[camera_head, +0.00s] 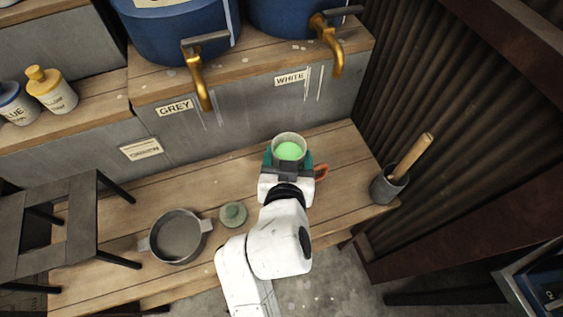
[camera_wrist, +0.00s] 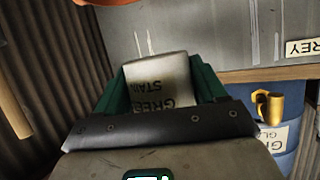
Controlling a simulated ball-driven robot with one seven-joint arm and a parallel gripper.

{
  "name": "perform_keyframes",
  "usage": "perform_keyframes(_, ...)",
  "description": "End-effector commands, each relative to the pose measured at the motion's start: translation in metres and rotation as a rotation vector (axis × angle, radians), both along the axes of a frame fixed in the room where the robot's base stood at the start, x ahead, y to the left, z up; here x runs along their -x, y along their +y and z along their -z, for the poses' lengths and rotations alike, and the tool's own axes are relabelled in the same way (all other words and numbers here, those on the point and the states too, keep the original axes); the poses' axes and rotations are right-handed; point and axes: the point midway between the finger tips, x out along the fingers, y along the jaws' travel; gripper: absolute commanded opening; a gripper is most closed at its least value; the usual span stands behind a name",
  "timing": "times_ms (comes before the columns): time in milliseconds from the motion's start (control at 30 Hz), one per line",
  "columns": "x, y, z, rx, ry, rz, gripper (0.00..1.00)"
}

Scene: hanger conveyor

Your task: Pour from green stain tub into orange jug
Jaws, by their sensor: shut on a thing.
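The green stain tub (camera_head: 289,138) is held upright between the teal fingers of my gripper (camera_head: 288,161), above the bench. Its open top shows bright green stain inside. In the wrist view the tub (camera_wrist: 157,72) shows a pale wall with a green stain label, between both fingers of my gripper (camera_wrist: 160,88). An orange handle, apparently of the orange jug (camera_head: 321,172), sticks out right of my gripper in the head view. The rest of the jug is hidden there. Only an orange edge (camera_wrist: 95,2) shows at the top of the wrist view.
A grey pan (camera_head: 180,237) and a round green lid-like piece (camera_head: 233,214) lie left of my arm. A dark pot (camera_head: 389,184) with a wooden handle stands right. Blue tapped drums (camera_head: 170,35) stand on the shelf behind. A dark stand (camera_head: 70,222) is at left.

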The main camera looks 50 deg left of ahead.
Motion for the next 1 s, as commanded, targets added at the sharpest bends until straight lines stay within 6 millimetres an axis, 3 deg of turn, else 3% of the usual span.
perform_keyframes(100,0.005,0.010,0.026,0.001,-0.001,-0.070,0.35)
perform_keyframes(200,0.008,0.014,0.036,-0.003,-0.001,-0.096,0.35)
perform_keyframes(733,0.014,0.017,0.063,-0.079,0.158,-0.101,0.35)
perform_keyframes(1000,0.019,0.019,0.054,-0.151,0.309,-0.100,0.35)
